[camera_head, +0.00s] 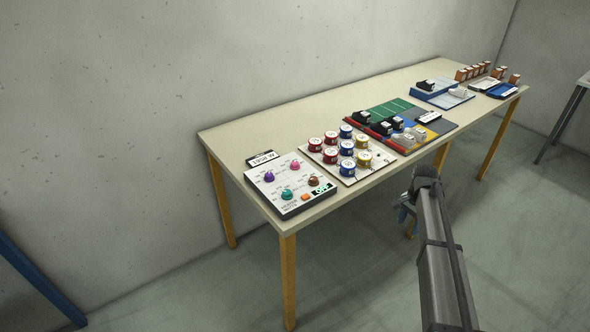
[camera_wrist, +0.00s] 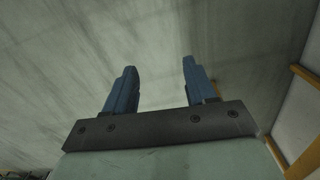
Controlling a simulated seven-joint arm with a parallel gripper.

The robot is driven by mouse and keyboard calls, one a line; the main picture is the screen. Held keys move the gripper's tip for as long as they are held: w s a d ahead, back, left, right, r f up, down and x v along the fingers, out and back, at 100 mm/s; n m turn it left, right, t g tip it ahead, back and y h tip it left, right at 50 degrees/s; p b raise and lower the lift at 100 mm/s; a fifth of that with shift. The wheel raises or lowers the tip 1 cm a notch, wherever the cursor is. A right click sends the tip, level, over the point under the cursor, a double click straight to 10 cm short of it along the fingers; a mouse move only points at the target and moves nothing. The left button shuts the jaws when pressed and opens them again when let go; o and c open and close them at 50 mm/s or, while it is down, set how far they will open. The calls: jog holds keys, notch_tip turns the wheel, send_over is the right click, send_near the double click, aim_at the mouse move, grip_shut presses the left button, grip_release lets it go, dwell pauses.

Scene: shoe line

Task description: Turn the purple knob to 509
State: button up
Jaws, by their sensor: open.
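The purple knob (camera_head: 269,176) is at the upper left of a white control panel (camera_head: 268,192) on the near left end of the table. Its pointer and the scale marks around it are too small to read. My gripper (camera_head: 404,215) is in front of the table's front edge, to the right of the panel and well apart from it. In the wrist view my gripper (camera_wrist: 158,80) shows two blue fingers spread apart with nothing between them. The purple knob is not in the wrist view.
The panel also bears a pink knob (camera_head: 295,165), a brown knob (camera_head: 313,181), a teal knob (camera_head: 287,194) and an orange button (camera_head: 305,197). A board of coloured spools (camera_head: 350,178) stands right of it. Trays and small boxes fill the table (camera_head: 225,134) farther right.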

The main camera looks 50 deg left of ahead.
jog(key=s+a+r, duration=0.2)
jog(key=a+r, duration=1.1)
jog(key=a, duration=0.1)
notch_tip(320, 180, up, 15)
jog(key=n+y, duration=0.1)
jog(key=n, duration=0.5)
send_over(269, 174)
notch_tip(269, 174, down, 13)
jog(key=shift+r, duration=0.15)
jog(key=shift+c, duration=0.5)
grip_shut()
